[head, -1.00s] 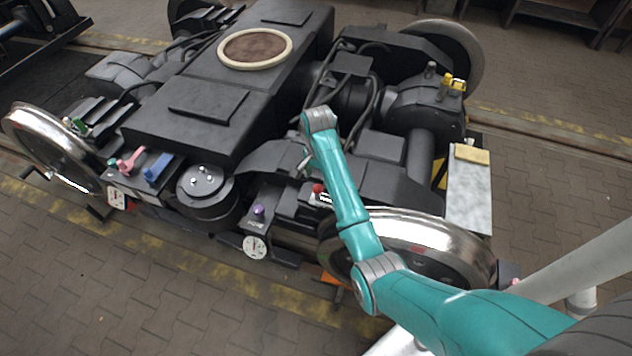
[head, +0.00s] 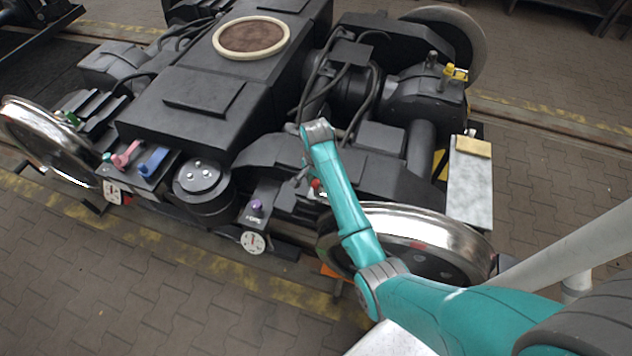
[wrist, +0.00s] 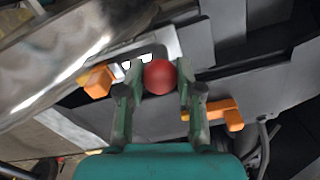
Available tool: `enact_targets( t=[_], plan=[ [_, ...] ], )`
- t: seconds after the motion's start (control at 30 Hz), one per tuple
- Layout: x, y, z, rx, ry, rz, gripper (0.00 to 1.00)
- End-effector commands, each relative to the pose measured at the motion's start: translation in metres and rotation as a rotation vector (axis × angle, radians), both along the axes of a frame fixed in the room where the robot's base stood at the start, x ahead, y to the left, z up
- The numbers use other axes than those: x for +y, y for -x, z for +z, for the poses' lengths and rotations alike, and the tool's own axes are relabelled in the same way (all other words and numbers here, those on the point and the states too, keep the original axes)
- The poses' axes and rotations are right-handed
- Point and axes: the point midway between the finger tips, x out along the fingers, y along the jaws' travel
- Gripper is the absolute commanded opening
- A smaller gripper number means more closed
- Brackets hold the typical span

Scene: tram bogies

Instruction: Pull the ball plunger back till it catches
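The ball plunger's red ball (wrist: 160,77) is in the middle of the wrist view, in front of a pale metal bracket (wrist: 140,50). My gripper (wrist: 155,88) is open, with one finger on each side of the ball. The right finger looks close to the ball; I cannot tell whether either finger touches it. In the head view the red ball (head: 316,184) shows small beside my arm, just above the shiny wheel. My gripper (head: 302,178) is mostly hidden there by the arm. The plunger's shaft is hidden behind the ball.
Orange pieces flank the ball at left (wrist: 97,82) and right (wrist: 228,113). The shiny wheel (head: 425,228) is close to my arm. A purple knob (head: 257,206), a white dial (head: 252,243), and pink (head: 126,156) and blue (head: 153,161) handles sit along the bogie's near side.

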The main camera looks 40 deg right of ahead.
Motion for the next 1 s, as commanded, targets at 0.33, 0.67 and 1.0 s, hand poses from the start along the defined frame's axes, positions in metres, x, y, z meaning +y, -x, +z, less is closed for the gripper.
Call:
enact_targets(
  t=[0.33,0.67,1.0],
  plan=[
    [0.010,-0.016,0.000,0.000,0.000,0.002,0.00],
    [0.041,-0.062,0.000,-0.001,0.000,0.002,0.00],
    [0.042,-0.063,0.000,-0.002,-0.001,0.000,0.37]
  ],
)
